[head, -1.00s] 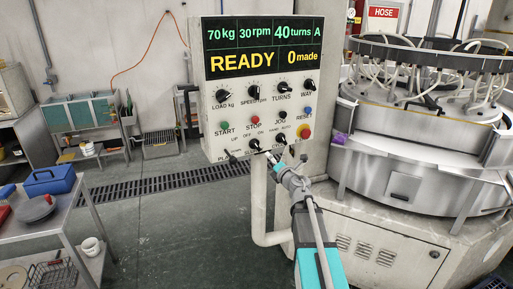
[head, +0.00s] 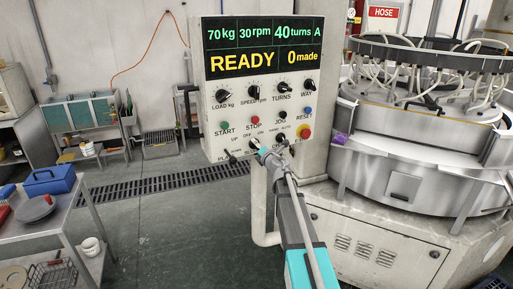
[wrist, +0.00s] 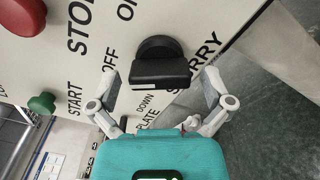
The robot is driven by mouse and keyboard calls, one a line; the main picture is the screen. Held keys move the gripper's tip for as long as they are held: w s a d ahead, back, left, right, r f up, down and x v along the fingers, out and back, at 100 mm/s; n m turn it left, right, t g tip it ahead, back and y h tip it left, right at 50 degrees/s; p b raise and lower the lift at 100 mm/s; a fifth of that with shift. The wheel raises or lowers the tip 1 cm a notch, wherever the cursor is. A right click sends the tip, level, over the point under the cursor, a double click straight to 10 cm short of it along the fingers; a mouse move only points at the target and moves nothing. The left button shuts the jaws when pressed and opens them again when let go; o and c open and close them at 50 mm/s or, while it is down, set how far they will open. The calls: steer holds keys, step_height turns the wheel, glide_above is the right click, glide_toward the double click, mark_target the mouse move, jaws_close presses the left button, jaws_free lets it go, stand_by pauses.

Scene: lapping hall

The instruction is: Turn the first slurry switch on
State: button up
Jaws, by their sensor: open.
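The slurry switch is a black rotary knob (wrist: 158,58) with a raised bar, and it sits large in the middle of the wrist view. Letters of SLURRY show beside it, with OFF and ON printed nearby. In the head view the slurry knob (head: 255,144) is in the lower row of the panel, partly behind my gripper (head: 264,152). In the wrist view my gripper (wrist: 159,82) is open, one finger on each side of the knob's bar, with gaps visible. I cannot tell which mark the knob points at.
The control panel (head: 210,120) reads READY and 0 made. Other knobs, the green START button (head: 221,127) and the red STOP button (head: 254,121) are close by. The lapping machine (head: 420,170) stands at right, a table with a blue box (head: 49,180) at left.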

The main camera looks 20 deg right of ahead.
steer(key=shift+w+a, duration=0.1)
steer(key=shift+w, duration=0.3)
steer(key=c, duration=1)
steer(key=shift+m, duration=0.5)
steer(key=m, duration=1.1)
